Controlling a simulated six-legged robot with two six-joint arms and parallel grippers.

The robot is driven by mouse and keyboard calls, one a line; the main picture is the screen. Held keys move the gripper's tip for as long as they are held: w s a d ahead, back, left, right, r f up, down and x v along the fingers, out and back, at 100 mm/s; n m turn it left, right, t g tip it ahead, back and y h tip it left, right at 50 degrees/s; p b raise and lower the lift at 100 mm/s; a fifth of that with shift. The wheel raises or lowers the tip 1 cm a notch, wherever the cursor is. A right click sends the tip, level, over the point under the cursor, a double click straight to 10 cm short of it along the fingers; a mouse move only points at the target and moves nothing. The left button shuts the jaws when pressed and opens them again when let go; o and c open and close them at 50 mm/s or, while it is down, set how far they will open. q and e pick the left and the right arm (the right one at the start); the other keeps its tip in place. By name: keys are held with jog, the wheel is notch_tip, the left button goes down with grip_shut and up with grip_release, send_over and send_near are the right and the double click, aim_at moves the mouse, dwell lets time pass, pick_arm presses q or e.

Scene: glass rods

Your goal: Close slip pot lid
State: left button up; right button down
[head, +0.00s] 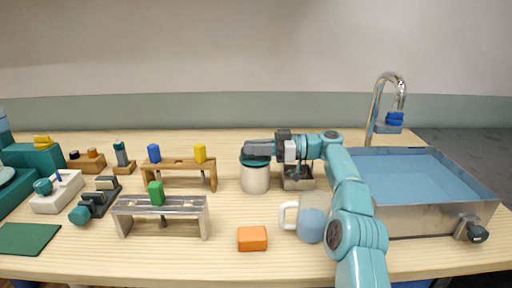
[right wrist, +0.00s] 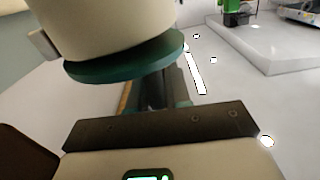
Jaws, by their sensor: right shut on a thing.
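The slip pot (head: 255,179) is a cream, round, upright pot on the table, right of the wooden racks. Its teal lid (head: 250,160) shows at the top of the pot, level as far as I can tell. In the right wrist view the cream pot (right wrist: 110,25) appears with the teal lid (right wrist: 130,62) against its rim, with no clear gap visible. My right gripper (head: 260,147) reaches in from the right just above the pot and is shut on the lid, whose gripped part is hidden. My left gripper is not in view.
A mug (head: 311,223) and an orange block (head: 252,238) stand in front of the pot. A metal-sided basin (head: 430,218) with a tap is at right. Racks (head: 160,207) holding coloured pieces are left. A small metal box (head: 298,183) sits close right of the pot.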

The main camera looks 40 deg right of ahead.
jog(key=c, duration=1.1)
grip_release()
jog(key=shift+w, duration=0.1)
jog(key=shift+c, duration=0.2)
jog(key=shift+r, duration=0.1)
notch_tip(320, 180, up, 20)
jog(key=p, duration=1.8)
